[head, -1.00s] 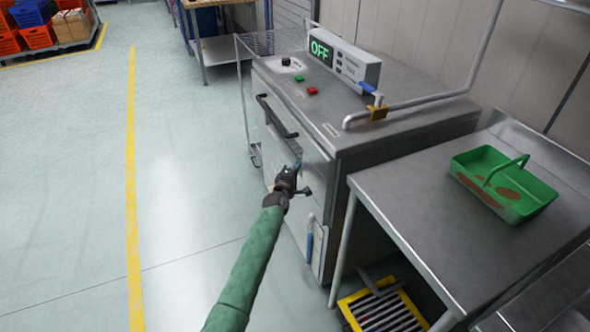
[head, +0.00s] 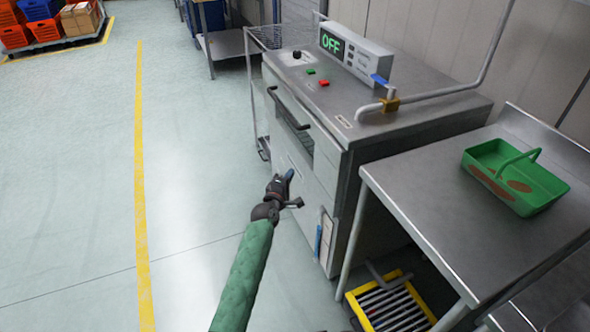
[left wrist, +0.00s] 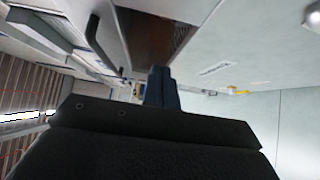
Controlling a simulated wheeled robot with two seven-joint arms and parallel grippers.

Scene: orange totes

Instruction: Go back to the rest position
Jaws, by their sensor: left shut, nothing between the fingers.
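My left gripper (head: 289,175) is in front of the lower part of the steel machine's front, below its black handle (head: 290,112). It is shut and empty. Its dark blue fingers (left wrist: 160,87) also show, closed together, in the left wrist view. My left arm in a green sleeve (head: 243,275) comes up from the bottom of the head view. The machine (head: 405,130) has a display box (head: 355,52) reading OFF on top. My right gripper is not in view.
A steel table (head: 430,195) with a green basket (head: 515,177) stands at the right. A yellow-framed grate (head: 390,305) lies low beside the table leg. Open floor with a yellow line (head: 140,180) lies to the left. Orange totes (head: 47,29) stand far back.

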